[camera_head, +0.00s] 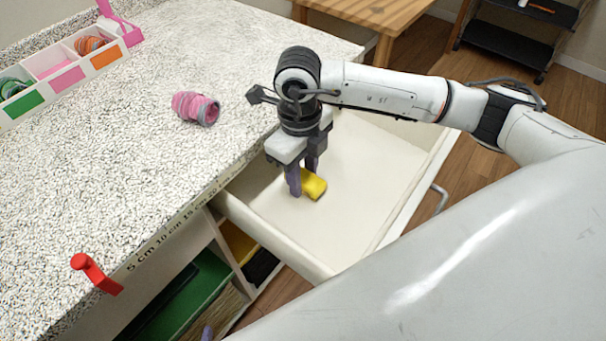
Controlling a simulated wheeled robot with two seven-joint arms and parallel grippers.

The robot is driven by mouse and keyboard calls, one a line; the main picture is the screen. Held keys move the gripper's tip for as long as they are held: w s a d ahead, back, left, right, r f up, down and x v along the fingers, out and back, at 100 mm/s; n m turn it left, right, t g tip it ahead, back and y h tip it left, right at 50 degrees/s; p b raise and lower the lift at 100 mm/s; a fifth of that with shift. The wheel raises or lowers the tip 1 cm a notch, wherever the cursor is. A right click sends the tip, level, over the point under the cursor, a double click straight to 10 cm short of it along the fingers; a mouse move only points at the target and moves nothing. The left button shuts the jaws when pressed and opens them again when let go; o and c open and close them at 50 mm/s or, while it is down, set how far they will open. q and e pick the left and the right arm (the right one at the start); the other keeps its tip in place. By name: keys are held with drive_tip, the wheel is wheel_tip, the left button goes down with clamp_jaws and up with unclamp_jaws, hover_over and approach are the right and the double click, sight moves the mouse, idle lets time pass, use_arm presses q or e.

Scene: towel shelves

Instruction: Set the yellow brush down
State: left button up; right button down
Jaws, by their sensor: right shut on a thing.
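The yellow brush (313,185) is a small yellow block between the fingers of my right gripper (303,184). The gripper is shut on it and points down into the open drawer (380,160). The brush is inside the drawer's walls, low over the pale bottom. I cannot tell whether it touches the bottom. The fingers hide part of the brush. A small purple-grey tip at the bottom edge looks like a finger of my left gripper (207,333); the rest of it is out of the picture.
A speckled countertop (130,170) lies left of the drawer. On it are a pink roll (195,108), a divided organiser (68,78) and a red hook-like piece (96,274) at the edge. Shelves with a green tray (195,295) are below. The rest of the drawer looks empty.

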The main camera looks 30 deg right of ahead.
drive_tip(key=shift+f+b, duration=0.25)
drive_tip(key=shift+b, duration=0.05)
drive_tip(key=c, duration=1.3)
unclamp_jaws()
drive_tip(key=shift+r, duration=0.1)
drive_tip(key=shift+r, duration=0.1)
wheel_tip(320, 180, up, 12)
drive_tip(key=shift+w+p, duration=0.2)
drive_tip(key=shift+p, duration=0.1)
drive_tip(key=shift+a+r, duration=0.1)
drive_tip(key=shift+a, duration=0.1)
